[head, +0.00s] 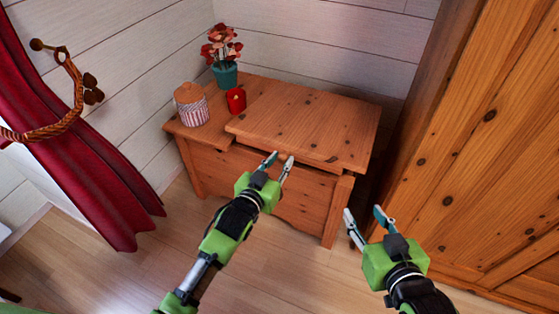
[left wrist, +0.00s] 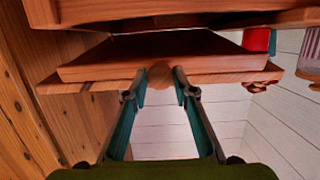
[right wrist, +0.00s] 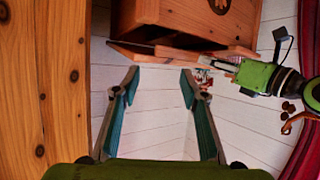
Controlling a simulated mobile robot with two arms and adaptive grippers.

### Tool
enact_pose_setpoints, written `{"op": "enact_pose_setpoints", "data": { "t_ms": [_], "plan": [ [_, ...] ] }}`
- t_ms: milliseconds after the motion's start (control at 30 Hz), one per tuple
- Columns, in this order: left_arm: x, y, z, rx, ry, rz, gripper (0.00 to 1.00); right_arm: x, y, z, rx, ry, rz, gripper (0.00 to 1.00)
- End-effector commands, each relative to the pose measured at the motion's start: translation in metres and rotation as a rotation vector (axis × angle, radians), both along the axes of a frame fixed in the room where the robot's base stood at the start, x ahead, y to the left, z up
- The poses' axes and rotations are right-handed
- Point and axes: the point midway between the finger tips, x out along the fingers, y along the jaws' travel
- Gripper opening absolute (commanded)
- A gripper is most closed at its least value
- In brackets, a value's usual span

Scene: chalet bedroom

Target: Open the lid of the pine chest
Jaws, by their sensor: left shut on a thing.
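The pine chest (head: 310,205) stands against the white plank wall. Its lid (head: 300,115) is the raised-panel right part of the top; a dark gap under its front edge shows it slightly lifted, and the gap also shows in the right wrist view. My left gripper (head: 279,160) is at the lid's front edge. In the left wrist view, its fingers (left wrist: 160,78) are shut on a round wooden knob (left wrist: 160,74) on the lid (left wrist: 150,55). My right gripper (head: 365,212) is open and empty, in front of the chest's right corner.
On the chest's left top stand a striped jar with wooden lid (head: 191,105), a red candle (head: 236,100) close to the lid, and a potted red flower (head: 223,60). A large pine wardrobe (head: 480,150) is at right, a red curtain (head: 80,170) at left.

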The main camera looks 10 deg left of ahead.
Motion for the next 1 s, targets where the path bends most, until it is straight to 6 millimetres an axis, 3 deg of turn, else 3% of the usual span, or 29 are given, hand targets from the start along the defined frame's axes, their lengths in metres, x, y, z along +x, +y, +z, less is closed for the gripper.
{"op": "enact_pose_setpoints", "data": {
  "t_ms": [33,667,1000],
  "plan": [
    [0.004,-0.001,0.015,-0.005,-0.016,-0.001,0.00,-0.007,-0.003,-0.009,-0.014,0.056,-0.004,0.40],
    [0.010,-0.003,0.050,0.016,0.047,-0.001,0.00,-0.121,-0.045,-0.149,-0.159,0.738,-0.046,0.40],
    [0.014,-0.005,0.066,0.028,0.083,-0.001,0.00,-0.147,-0.051,-0.211,-0.182,0.859,-0.046,0.40]
  ]
}}
